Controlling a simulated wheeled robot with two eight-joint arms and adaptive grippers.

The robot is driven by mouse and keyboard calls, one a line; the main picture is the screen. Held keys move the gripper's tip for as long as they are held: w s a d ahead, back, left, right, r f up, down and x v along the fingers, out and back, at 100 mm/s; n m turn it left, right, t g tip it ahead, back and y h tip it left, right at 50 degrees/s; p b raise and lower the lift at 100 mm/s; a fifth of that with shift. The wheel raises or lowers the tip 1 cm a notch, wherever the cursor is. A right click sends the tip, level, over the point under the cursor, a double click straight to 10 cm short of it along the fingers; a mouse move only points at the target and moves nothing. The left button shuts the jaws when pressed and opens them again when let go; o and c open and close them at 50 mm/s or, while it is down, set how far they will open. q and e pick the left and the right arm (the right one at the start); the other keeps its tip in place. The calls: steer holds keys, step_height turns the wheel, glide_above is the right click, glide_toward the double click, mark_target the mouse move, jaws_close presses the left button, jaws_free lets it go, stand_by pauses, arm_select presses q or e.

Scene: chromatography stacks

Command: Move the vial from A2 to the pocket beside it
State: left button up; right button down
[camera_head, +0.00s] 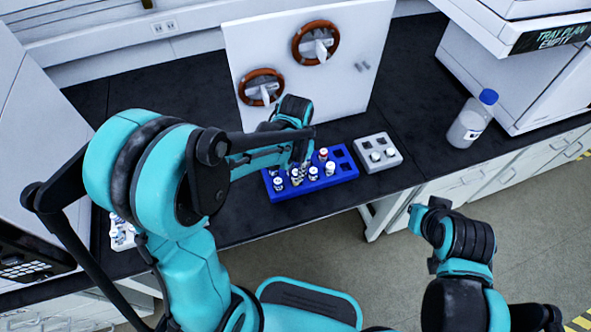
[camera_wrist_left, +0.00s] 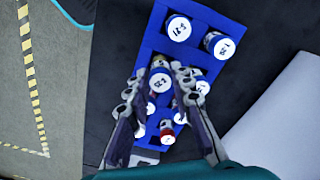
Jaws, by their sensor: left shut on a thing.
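The blue rack (camera_head: 345,177) stands on the dark bench with several white-capped vials in it; its right end has empty pockets. It also shows in the left wrist view (camera_wrist_left: 152,42). My left gripper (camera_head: 299,168) reaches down over the rack's left-middle part. In the left wrist view, my left gripper (camera_wrist_left: 160,78) has its fingers on both sides of a white-capped vial (camera_wrist_left: 160,83) and is shut on it. The fingers hide parts of nearby vials. I cannot tell whether the vial is clear of its pocket, nor read the pocket names.
A small grey rack (camera_head: 368,141) with a few vials stands right of the blue rack. Behind stands a white panel (camera_head: 350,50) with two brown rings. A blue-capped bottle (camera_head: 468,122) stands farther right. Bare bench lies between the grey rack and bottle.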

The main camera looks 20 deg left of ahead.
arm_select(q)
steer(key=shift+f, duration=0.35)
steer(key=shift+f+b, duration=0.35)
steer(key=shift+b, duration=0.15)
steer(key=o, duration=1.4)
steer(key=shift+o, duration=0.2)
steer(key=shift+r+p, duration=2.85)
steer(key=shift+r, duration=0.75)
